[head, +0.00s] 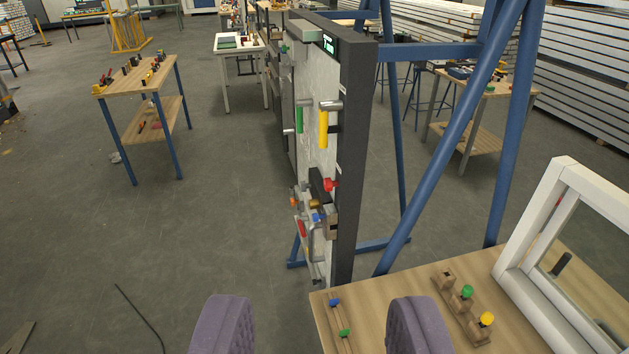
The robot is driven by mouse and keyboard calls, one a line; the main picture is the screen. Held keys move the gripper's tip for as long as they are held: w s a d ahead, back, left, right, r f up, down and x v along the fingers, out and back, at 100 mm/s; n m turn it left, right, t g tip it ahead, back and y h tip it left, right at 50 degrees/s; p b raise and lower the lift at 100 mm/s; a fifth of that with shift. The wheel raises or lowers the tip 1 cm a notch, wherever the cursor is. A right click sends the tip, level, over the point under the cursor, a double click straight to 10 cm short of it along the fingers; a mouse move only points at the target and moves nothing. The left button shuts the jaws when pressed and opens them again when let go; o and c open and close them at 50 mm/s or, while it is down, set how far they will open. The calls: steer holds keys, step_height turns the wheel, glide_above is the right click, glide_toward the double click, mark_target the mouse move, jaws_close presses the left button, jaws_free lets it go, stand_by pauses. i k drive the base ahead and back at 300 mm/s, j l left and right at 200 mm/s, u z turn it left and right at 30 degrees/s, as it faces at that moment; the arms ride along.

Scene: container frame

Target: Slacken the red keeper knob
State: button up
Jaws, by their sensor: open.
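The red keeper knob (330,184) is small and sits on the upright container frame (357,150), about halfway up its panel face, near the dark edge. The panel is seen at a steep angle, so the knob's mount is hard to make out. A yellow handle (323,128) and a green handle (299,118) are above it. A red handle (302,229) is lower on the same face. My gripper (320,325) is at the bottom of the view, its two purple fingers wide apart with nothing between them. It is well short of the knob.
A wooden table (400,305) at the lower right holds coloured knobs and a white window frame (520,265). Blue stand legs (455,135) rise behind the panel. A small wooden table (140,77) stands at left. The grey floor left of the panel is mostly free.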

mark_target(328, 185)
steer(key=i+j, duration=0.2)
steer(key=i, duration=0.3)
steer(key=i+j+z, duration=0.1)
steer(key=i, duration=0.35)
steer(key=i+j, duration=0.35)
steer(key=i, duration=0.15)
steer(key=i+j, duration=0.25)
steer(key=i, duration=0.2)
steer(key=z, duration=0.05)
